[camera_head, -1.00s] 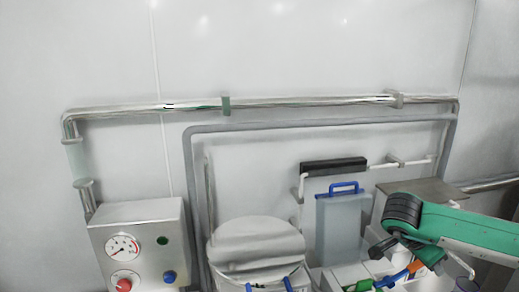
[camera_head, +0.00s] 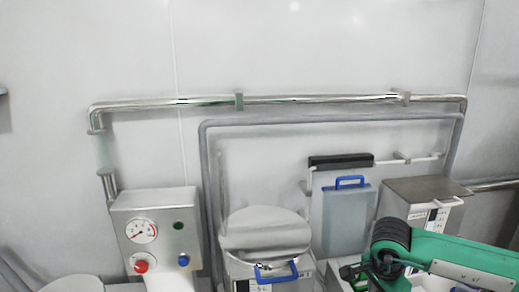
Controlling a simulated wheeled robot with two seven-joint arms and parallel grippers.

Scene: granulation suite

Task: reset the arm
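My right arm (camera_head: 455,257) is green with a black joint and comes in from the right edge, low in the head view. Its bend lies in front of the lower right equipment. My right gripper is not visible; the frame's lower edge and the arm leave it out of sight. My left arm and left gripper are not in view.
A steel control box (camera_head: 157,240) with a gauge stands at left. A lidded steel vessel (camera_head: 265,238) with a blue handle is in the middle. A grey-blue panel (camera_head: 346,218) and a steel box (camera_head: 425,193) stand near my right arm. Pipes (camera_head: 310,99) run along the wall.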

